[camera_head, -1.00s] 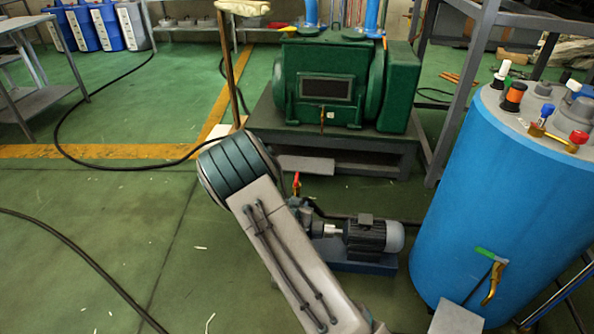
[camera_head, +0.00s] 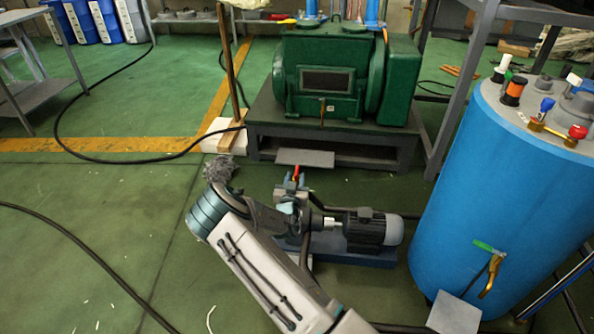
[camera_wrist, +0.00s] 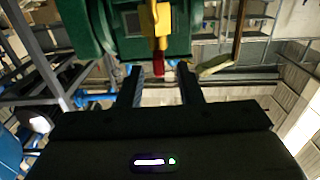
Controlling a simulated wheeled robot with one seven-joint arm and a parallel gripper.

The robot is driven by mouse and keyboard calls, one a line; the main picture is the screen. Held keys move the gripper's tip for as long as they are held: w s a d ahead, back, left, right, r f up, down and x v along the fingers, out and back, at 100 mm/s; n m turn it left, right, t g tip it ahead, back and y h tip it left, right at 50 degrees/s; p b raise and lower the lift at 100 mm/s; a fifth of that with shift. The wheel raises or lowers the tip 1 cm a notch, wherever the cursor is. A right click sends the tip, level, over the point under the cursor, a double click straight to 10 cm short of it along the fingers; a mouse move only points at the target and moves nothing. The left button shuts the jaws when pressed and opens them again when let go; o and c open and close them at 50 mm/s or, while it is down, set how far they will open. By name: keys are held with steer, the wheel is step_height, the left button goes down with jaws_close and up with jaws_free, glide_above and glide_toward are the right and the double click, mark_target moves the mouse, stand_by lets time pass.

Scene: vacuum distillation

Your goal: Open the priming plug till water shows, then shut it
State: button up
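A small pump with a grey motor (camera_head: 372,229) stands on a blue base on the floor. A small red-handled fitting (camera_head: 295,174) sticks up at its left end; I cannot tell whether this is the priming plug. In the wrist view, a yellow part (camera_wrist: 155,22) with a red end (camera_wrist: 158,65) shows just beyond my gripper (camera_wrist: 159,70). The two black fingers stand apart and the gap between them looks empty. In the head view my arm reaches the pump's left end and covers part of it. No water is visible.
A green machine (camera_head: 325,75) sits on a dark plinth behind the pump. A blue tank (camera_head: 500,200) with valves on top stands close on the right. A black hose (camera_head: 75,250) lies on the floor at left. The floor on the left is mostly clear.

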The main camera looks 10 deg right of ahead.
mark_target(297, 167)
steer(key=b+x, duration=0.1)
steer(key=x, duration=0.5)
steer(key=shift+w, duration=0.15)
jaws_close()
